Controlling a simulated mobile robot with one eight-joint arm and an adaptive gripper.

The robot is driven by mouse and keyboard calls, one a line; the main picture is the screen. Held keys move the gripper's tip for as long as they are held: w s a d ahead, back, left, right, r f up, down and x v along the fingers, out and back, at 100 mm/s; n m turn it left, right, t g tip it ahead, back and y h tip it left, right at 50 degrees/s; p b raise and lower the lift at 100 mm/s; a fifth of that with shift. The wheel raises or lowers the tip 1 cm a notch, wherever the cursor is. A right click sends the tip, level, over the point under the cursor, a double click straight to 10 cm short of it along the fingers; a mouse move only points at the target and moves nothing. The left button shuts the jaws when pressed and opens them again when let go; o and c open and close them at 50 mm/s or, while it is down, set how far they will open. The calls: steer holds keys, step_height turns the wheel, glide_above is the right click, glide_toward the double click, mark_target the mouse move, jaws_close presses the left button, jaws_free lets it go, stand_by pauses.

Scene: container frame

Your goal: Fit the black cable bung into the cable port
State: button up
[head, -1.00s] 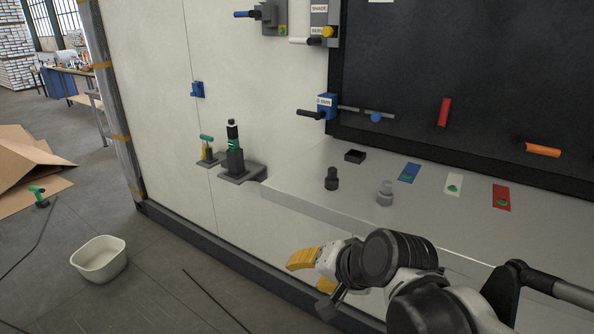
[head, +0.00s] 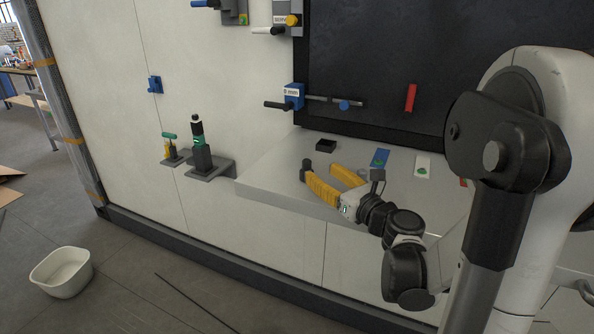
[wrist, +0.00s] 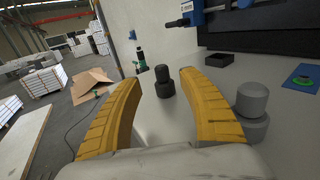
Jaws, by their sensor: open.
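The black cable bung (wrist: 164,82) stands upright on the pale ledge, a narrower top on a wider base. In the wrist view it shows beyond and between the fingertips. In the head view only its top (head: 306,165) clears a yellow finger. My gripper (head: 322,174) is open and empty, its two yellow fingers (wrist: 160,86) pointing toward the bung. I cannot tell whether they touch it. A small black square box (head: 326,145) with an open top sits behind on the ledge; it also shows in the wrist view (wrist: 219,60). I cannot tell whether it is the cable port.
A similar grey bung (wrist: 252,99) stands close beside the right finger. Blue (head: 380,158) and white (head: 423,165) plates with green marks lie on the ledge to the right. A bracket (head: 211,169) holding a dark, green-banded tool projects from the wall at left. A dark panel rises behind.

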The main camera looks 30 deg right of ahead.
mark_target(310, 165)
steer(key=w, duration=0.2)
steer(key=w+b, duration=0.1)
steer(key=w, duration=0.4)
steer(key=shift+w+a+f+b, duration=0.25)
steer(key=shift+w+f+b, duration=0.05)
steer(key=shift+w+b, duration=0.05)
steer(key=shift+r, duration=0.1)
jaws_close()
